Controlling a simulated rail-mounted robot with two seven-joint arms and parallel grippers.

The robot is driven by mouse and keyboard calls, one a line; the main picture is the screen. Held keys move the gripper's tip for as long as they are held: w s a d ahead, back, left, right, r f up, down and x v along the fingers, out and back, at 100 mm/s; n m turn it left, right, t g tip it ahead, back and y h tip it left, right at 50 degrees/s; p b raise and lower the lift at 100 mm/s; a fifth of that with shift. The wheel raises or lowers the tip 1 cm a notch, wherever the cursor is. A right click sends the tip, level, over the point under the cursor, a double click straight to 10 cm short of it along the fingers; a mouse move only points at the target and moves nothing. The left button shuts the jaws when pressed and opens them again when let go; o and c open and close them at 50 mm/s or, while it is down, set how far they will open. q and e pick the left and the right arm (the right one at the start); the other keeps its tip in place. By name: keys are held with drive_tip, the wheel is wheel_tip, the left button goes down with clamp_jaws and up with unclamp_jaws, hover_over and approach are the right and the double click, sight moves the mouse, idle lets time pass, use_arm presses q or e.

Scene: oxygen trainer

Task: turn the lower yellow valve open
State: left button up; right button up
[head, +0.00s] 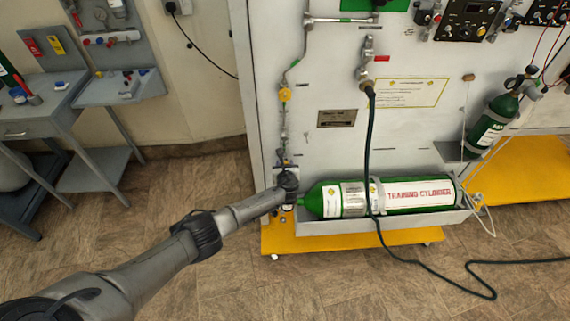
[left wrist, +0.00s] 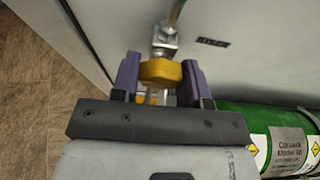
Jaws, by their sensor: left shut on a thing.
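The lower yellow valve (left wrist: 160,72) sits between the two purple fingers of my left gripper (left wrist: 160,80) in the left wrist view, and the gripper is shut on it. A metal fitting and pipe (left wrist: 165,38) rise from the valve along the white panel. In the head view my left gripper (head: 287,178) is at the lower left of the panel, and my own wrist hides the lower valve there. Another yellow valve (head: 285,94) shows higher on the same pipe. My right gripper is in neither view.
A green training cylinder (head: 410,196) lies in a tray right beside my left gripper. A dark hose (head: 369,150) hangs in front of it and runs over the floor. The panel (head: 330,155) stands on a yellow base (head: 345,239). Grey carts (head: 110,90) stand at the left.

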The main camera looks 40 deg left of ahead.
use_arm(q)
drive_tip(key=shift+n+t+h, duration=0.3)
drive_tip(key=shift+n+t, duration=0.1)
drive_tip(key=shift+n, duration=0.3)
drive_tip(key=o, duration=0.9)
drive_tip(key=shift+o, duration=0.2)
drive_tip(key=p+v, duration=0.7)
drive_tip(key=v, duration=0.6)
drive_tip(key=shift+s+d+r, duration=0.2)
drive_tip(key=shift+s+d, duration=0.05)
drive_tip(key=shift+f, duration=0.1)
